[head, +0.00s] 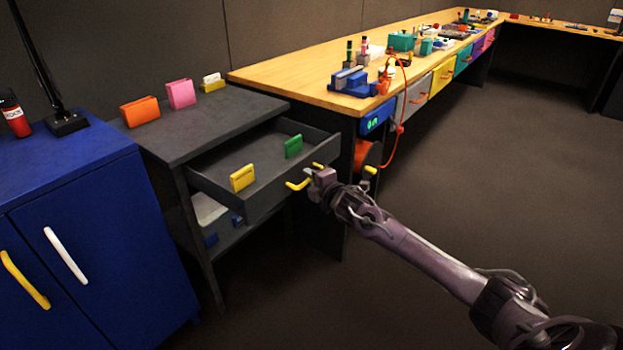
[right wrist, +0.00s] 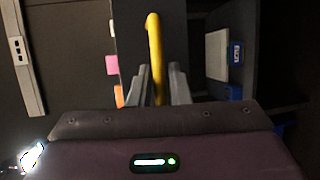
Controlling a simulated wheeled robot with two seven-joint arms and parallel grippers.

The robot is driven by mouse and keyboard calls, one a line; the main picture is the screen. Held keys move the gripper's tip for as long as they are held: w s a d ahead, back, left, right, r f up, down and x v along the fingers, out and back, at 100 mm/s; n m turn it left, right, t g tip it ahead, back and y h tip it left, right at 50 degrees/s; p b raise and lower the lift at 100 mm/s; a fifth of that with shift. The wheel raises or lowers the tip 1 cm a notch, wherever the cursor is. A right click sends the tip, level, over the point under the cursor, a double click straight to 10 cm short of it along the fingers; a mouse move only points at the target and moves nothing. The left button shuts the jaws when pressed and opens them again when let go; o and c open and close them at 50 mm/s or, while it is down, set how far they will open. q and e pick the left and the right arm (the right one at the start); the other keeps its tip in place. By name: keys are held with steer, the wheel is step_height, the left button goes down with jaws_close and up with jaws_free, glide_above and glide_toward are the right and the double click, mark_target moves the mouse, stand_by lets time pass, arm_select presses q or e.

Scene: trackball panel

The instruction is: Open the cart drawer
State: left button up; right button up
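The grey cart (head: 205,128) stands between the blue cabinet and the long workbench. Its top drawer (head: 225,192) is pulled well out, and its inside shows. A yellow block (head: 242,178) and a green block (head: 293,146) are in the drawer. The drawer's yellow handle (head: 299,185) is on its front, partly hidden by my right gripper (head: 316,181). In the right wrist view the handle (right wrist: 155,50) runs between the two fingers (right wrist: 161,85), which are close around it. My left gripper is not in view.
Orange (head: 140,111), pink (head: 181,94) and yellow blocks stand on the cart top. The blue cabinet (head: 75,215) is at left. The workbench (head: 315,85) with coloured drawers and an orange cable is close right of the drawer. Open floor lies in front.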

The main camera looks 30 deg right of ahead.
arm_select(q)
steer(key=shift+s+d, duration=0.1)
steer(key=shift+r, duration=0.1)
arm_select(e)
steer(key=shift+s, duration=0.1)
